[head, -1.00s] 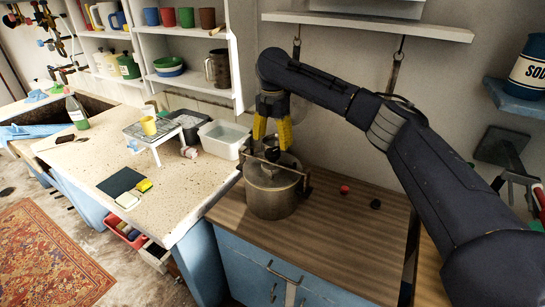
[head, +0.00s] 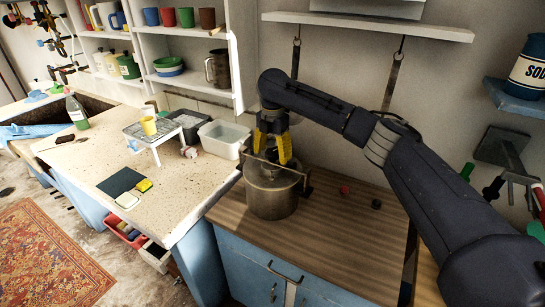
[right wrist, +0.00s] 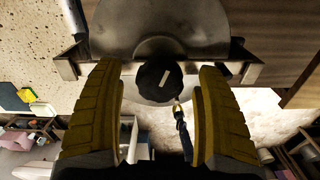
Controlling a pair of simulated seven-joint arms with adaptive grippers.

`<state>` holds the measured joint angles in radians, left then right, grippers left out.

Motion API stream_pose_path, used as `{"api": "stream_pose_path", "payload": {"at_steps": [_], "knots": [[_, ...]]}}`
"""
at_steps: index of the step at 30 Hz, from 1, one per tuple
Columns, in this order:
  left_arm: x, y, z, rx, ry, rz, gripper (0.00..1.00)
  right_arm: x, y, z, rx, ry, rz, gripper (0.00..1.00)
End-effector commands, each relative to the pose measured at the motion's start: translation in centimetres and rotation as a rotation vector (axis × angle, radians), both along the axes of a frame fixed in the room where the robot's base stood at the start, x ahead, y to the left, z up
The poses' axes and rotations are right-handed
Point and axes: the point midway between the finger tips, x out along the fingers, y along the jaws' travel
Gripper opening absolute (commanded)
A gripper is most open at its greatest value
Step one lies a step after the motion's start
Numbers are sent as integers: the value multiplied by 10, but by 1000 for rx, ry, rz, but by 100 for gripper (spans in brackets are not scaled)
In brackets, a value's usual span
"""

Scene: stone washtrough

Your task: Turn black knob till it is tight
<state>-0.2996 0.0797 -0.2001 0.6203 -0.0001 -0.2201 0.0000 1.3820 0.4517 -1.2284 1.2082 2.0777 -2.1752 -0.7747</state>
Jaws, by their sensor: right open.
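The black knob (right wrist: 160,80) is round with a ridged edge and a pale line tilted on its top. It sits at the middle of the clamp bar over the lid of a metal pot (head: 270,198). My right gripper (head: 272,158) points down over the pot. In the right wrist view its yellow fingers (right wrist: 158,90) are open on either side of the knob, with a gap on each side.
The pot stands on a wooden cabinet top (head: 330,240). A white tub (head: 222,138) and a small stand (head: 150,135) are on the speckled counter to the left. A shelf (head: 365,26) hangs above.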

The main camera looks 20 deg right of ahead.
Motion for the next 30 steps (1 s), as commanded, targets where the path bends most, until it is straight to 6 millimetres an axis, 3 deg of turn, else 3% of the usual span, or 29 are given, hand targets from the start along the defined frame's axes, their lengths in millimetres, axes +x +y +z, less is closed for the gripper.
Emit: {"api": "stream_pose_path", "payload": {"at_steps": [11,24,30], "knots": [[0,0,0,0,0,0,0,0,0,0,1,1,61,73],[-1,0,0,0,1,0,0,0,0,0,0,1,554,73],[-1,0,0,0,1,0,0,0,0,0,0,1,682,73]]}}
